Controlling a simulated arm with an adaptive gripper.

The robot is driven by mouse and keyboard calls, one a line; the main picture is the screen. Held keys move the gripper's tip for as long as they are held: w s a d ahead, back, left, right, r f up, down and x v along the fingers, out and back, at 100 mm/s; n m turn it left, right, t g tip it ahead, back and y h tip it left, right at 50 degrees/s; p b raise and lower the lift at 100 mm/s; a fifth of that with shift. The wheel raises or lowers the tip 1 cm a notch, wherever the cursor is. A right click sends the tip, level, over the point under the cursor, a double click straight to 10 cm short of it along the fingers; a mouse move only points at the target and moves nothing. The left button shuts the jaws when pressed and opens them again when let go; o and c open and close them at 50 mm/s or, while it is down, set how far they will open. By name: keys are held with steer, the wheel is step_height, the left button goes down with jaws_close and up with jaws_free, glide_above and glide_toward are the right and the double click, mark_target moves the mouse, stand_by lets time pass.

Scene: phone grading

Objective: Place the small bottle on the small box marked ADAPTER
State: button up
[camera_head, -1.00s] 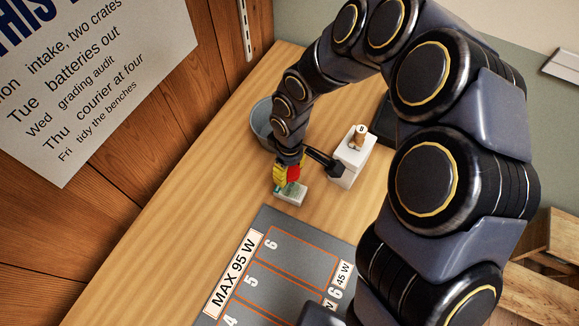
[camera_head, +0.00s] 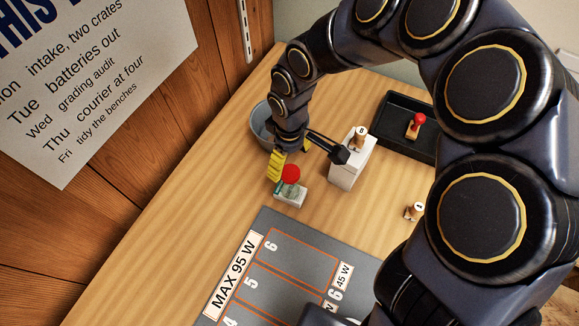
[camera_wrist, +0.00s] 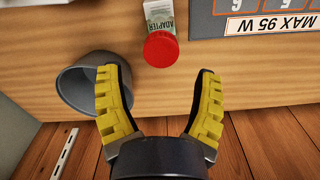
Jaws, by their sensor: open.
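The small bottle shows mainly as a round red cap (camera_head: 291,173); its body is mostly hidden. It is over the small pale box (camera_head: 290,195) on the table and appears to stand on it. In the wrist view the red cap (camera_wrist: 160,49) overlaps the end of the box marked ADAPTER (camera_wrist: 155,14), seen from above. My gripper (camera_head: 289,162) is open, its yellow fingers above and behind the cap. In the wrist view my gripper (camera_wrist: 158,76) has its fingertips wide apart, with bare table between them and the cap ahead of them.
A grey bucket (camera_head: 262,126) stands close behind my gripper. A white box (camera_head: 345,172) with a wooden-handled item (camera_head: 360,135) on top stands to the right. A black tray (camera_head: 388,145) holds a red-topped item (camera_head: 416,123). A grey marked mat (camera_head: 262,222) lies in front.

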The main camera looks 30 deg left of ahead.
step_height(320, 180, up, 7)
steer(key=s+d+r+m, duration=0.1)
steer(key=d+r+m, duration=0.3)
steer(key=d, duration=0.5)
steer(key=s+d+r+m+g, duration=0.1)
steer(key=s+d+r+m, duration=0.1)
steer(key=s+d+m, duration=0.3)
steer(key=s+d+r+m, duration=0.2)
steer(key=s+d+m, duration=0.4)
steer(key=s+d, duration=0.3)
steer(key=shift+s+d+r+g, duration=0.35)
steer(key=shift+d+r+g, duration=0.05)
steer(key=shift+d, duration=0.9)
